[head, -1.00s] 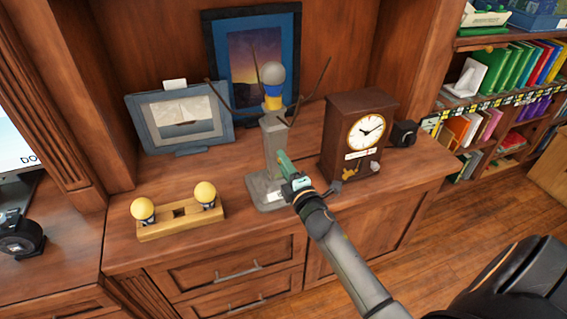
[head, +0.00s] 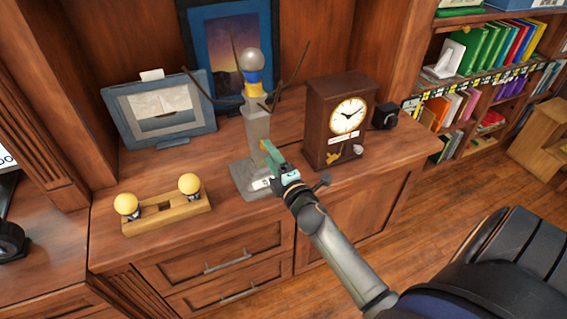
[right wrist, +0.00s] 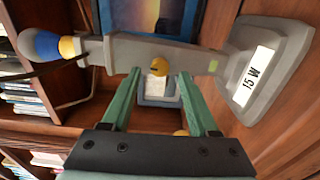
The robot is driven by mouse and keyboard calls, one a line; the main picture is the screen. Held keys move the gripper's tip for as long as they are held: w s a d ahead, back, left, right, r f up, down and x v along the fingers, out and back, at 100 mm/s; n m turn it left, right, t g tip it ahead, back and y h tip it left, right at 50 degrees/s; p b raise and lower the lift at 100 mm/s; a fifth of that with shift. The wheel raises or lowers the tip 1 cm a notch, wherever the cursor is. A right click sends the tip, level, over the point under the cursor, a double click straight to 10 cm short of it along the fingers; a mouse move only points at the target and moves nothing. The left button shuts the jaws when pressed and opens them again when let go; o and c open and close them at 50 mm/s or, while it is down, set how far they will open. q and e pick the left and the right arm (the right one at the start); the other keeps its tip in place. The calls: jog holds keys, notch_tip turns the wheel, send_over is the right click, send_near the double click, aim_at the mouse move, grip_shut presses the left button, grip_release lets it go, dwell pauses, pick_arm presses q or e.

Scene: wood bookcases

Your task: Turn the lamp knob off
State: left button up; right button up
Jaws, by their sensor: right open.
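The lamp has a grey post (head: 257,128) on a grey base, with a blue and yellow socket and a pale round bulb (head: 251,59) on top. In the right wrist view the lamp lies sideways, its base (right wrist: 278,38) labelled "15 W". Contact cannot be told. My left gripper is not in view.
A brown clock (head: 337,120) stands close right of the lamp. A wooden holder (head: 165,214) with two yellow bulbs lies left. Picture frames (head: 158,108) stand behind. A bookcase (head: 480,80) is at right.

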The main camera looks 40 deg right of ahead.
jog(key=s+a+b, duration=0.1)
jog(key=s, duration=0.8)
jog(key=shift+s+a, duration=0.4)
jog(key=s+a+f+m+g+y+p, duration=0.1)
jog(key=s+a+f+m+g+y, duration=0.2)
jog(key=s+a+f+m, duration=0.4)
jog(key=s+a+f+m+g+y+p, duration=0.1)
jog(key=s+a+f+m+g, duration=0.4)
jog(key=f, duration=0.7)
jog(key=s+a+m+y, duration=0.1)
jog(key=s+a+m, duration=0.1)
jog(key=s+a, duration=0.1)
jog(key=shift+f+g+y, duration=0.2)
jog(key=shift+g+y, duration=0.1)
jog(key=shift+y, duration=0.1)
jog(key=shift+d, duration=0.1)
jog(key=shift+c, duration=0.7)
jog(key=shift+s+d, duration=0.1)
